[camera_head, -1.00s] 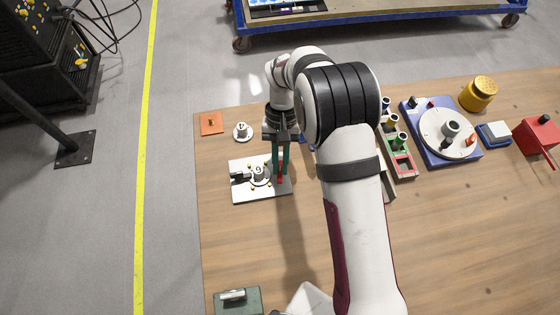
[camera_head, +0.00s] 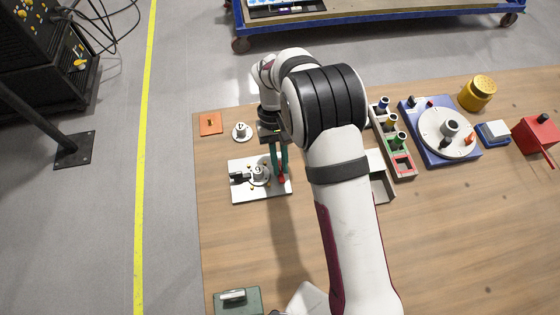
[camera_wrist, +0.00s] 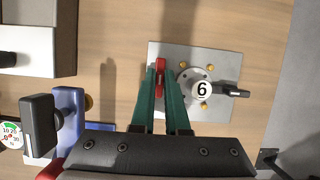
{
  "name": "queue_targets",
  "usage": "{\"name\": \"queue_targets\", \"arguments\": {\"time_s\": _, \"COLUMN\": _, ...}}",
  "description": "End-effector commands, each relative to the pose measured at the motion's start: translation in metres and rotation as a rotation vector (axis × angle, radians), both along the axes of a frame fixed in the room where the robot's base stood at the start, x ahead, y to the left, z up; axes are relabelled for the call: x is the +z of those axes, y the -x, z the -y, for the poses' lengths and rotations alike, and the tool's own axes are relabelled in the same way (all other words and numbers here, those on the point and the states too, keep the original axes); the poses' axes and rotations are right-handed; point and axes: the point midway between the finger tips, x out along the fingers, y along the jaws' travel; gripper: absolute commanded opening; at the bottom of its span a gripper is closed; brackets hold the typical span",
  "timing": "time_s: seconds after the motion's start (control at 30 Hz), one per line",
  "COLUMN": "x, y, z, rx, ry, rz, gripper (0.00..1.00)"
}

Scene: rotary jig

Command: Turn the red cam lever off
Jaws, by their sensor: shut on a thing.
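The red cam lever (camera_wrist: 160,76) is on the left edge of a light grey plate in the wrist view. In the head view the lever (camera_head: 282,178) shows at the plate's right edge. My gripper (camera_wrist: 165,74) has its green fingers shut on the lever, which partly hide it. In the head view my gripper (camera_head: 281,172) reaches down to the plate.
A blue rotary fixture (camera_head: 430,145), a rack of coloured pegs (camera_head: 400,150) and a red box (camera_head: 533,133) stand to the right. The front middle of the table is clear.

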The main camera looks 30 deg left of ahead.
Motion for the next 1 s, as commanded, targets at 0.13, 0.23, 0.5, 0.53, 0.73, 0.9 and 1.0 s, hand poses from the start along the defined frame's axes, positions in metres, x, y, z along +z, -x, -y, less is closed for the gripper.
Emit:
{"name": "queue_targets", "arguments": {"time_s": 0.13, "x": 0.0, "y": 0.0, "z": 0.0, "rx": 0.0, "ry": 0.001, "rz": -0.001, "gripper": 0.25}}
{"name": "queue_targets", "arguments": {"time_s": 0.23, "x": 0.0, "y": 0.0, "z": 0.0, "rx": 0.0, "ry": 0.001, "rz": -0.001, "gripper": 0.42}}
{"name": "queue_targets", "arguments": {"time_s": 0.5, "x": 0.0, "y": 0.0, "z": 0.0, "rx": -0.001, "ry": 0.0, "rz": 0.0, "gripper": 0.42}}
{"name": "queue_targets", "arguments": {"time_s": 0.53, "x": 0.002, "y": -0.001, "z": 0.0, "rx": -0.001, "ry": 0.0, "rz": 0.0, "gripper": 0.42}}
{"name": "queue_targets", "arguments": {"time_s": 0.73, "x": 0.036, "y": -0.011, "z": -0.011, "rx": -0.001, "ry": -0.003, "rz": 0.004, "gripper": 0.42}}
{"name": "queue_targets", "arguments": {"time_s": 0.9, "x": 0.088, "y": -0.027, "z": -0.027, "rx": -0.001, "ry": -0.004, "rz": 0.004, "gripper": 0.42}}
{"name": "queue_targets", "arguments": {"time_s": 1.0, "x": 0.114, "y": -0.034, "z": -0.035, "rx": -0.001, "ry": -0.003, "rz": 0.005, "gripper": 0.42}}
